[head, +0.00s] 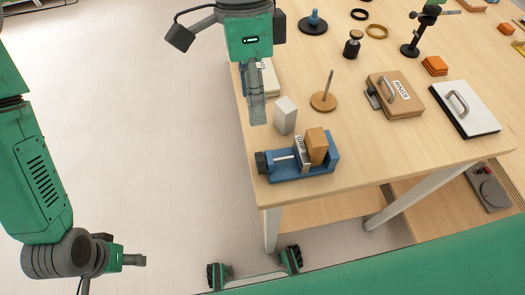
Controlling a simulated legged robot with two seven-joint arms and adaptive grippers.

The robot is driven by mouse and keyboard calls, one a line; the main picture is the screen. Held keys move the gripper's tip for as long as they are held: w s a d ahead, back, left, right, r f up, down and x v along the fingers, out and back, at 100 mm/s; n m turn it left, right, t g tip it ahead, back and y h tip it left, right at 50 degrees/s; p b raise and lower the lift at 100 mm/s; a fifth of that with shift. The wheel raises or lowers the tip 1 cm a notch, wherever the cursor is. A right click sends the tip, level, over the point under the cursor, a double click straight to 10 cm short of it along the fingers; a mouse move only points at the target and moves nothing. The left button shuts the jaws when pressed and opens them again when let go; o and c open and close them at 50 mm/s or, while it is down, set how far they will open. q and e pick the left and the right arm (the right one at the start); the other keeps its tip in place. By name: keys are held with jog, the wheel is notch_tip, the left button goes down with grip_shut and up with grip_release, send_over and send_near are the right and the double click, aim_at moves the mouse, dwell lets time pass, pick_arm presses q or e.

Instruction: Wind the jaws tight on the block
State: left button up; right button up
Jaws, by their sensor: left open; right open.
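A blue vise (318,170) stands near the table's front-left corner. Its black knob (261,162) is at the left end of a metal screw, which runs to a grey, labelled sliding jaw (301,153). A tan wooden block (317,144) stands upright between the sliding jaw and the blue end of the vise. I cannot tell whether the jaw touches the block. My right gripper (258,108) is open and empty, pointing down above the table's left edge, behind the vise. My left gripper (138,260) is open and empty, low over the floor, left of the table.
A white block (285,116) stands just behind the vise. A wooden disc with a peg (323,101), a labelled tan box (396,95) and a white-lidded box with a handle (464,110) are further right. The table's front right of the vise is clear.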

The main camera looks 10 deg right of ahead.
send_over(257, 155)
jog(key=w+a, duration=0.2)
notch_tip(257, 155, down, 4)
jog(key=d+f, duration=0.1)
jog(key=f, duration=0.1)
jog(key=s+d+f+b, duration=0.1)
jog(key=f, duration=0.2)
jog(key=s+d+f+b, duration=0.1)
jog(key=f, duration=0.2)
jog(key=shift+s, duration=0.1)
jog(key=shift+s+a+f, duration=0.1)
jog(key=shift+a+f, duration=0.05)
jog(key=shift+f, duration=0.25)
jog(key=shift+s+a+f, duration=0.1)
jog(key=shift+a+f, duration=0.15)
jog(key=shift+a, duration=0.75)
jog(key=shift+d, duration=0.25)
jog(key=c, duration=0.8)
jog(key=shift+d, duration=0.25)
jog(key=c, duration=0.4)
jog(key=shift+d, duration=0.15)
pick_arm(q)
jog(key=f, duration=0.1)
jog(key=a+f, duration=0.1)
jog(key=shift+s+a+f, duration=0.1)
jog(key=shift+a+f, duration=0.1)
jog(key=shift+f, duration=0.1)
